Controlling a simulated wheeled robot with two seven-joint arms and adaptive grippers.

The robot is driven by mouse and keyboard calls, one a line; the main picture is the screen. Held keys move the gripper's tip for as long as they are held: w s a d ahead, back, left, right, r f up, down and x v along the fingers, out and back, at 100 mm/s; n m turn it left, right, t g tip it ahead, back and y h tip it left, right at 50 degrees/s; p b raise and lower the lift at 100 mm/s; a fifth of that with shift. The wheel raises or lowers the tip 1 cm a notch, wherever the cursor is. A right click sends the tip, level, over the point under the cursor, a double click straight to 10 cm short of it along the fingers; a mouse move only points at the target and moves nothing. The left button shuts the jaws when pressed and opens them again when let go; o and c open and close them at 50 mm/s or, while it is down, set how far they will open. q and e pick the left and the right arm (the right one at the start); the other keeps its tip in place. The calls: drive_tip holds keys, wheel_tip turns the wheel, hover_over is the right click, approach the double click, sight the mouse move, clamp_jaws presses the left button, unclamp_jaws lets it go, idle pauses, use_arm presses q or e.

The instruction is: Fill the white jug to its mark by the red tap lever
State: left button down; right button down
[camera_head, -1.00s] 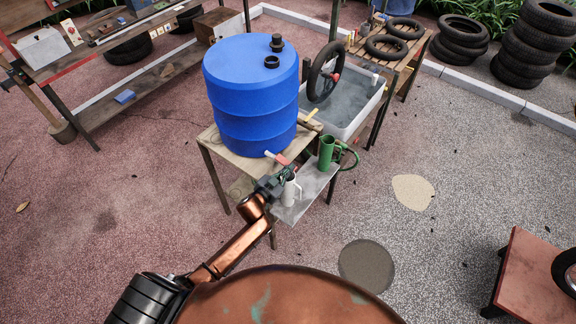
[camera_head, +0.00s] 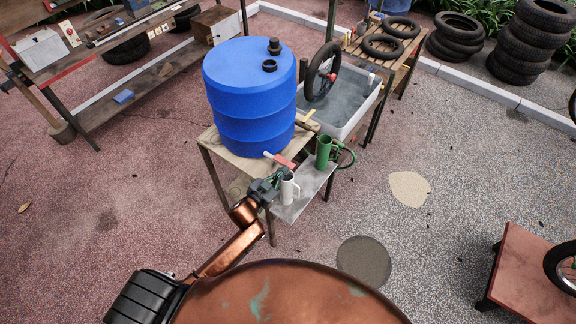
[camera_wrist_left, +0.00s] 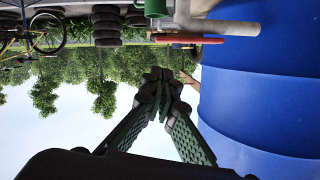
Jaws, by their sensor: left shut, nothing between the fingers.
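The white jug (camera_head: 289,190) stands upright on the low grey shelf, below the barrel's tap. Its fill level and mark cannot be made out. The blue barrel (camera_head: 250,95) has a pale tap (camera_head: 268,154) with a red lever (camera_head: 284,163). The lever also shows as a red bar in the left wrist view (camera_wrist_left: 188,40), along the pale tap pipe (camera_wrist_left: 230,28). My left gripper (camera_head: 284,173) is just above the jug and close to the lever. In the wrist view, the left fingertips (camera_wrist_left: 163,82) are together, empty and apart from the lever. My right gripper is out of view.
The barrel rests on a wooden stand (camera_head: 220,150). A grey water basin (camera_head: 350,98) with a tyre is behind.

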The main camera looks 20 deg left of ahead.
use_arm(q)
drive_tip(key=v, duration=0.5)
drive_tip(key=shift+s+r, duration=0.1)
drive_tip(key=shift+s, duration=0.05)
idle(0.3)
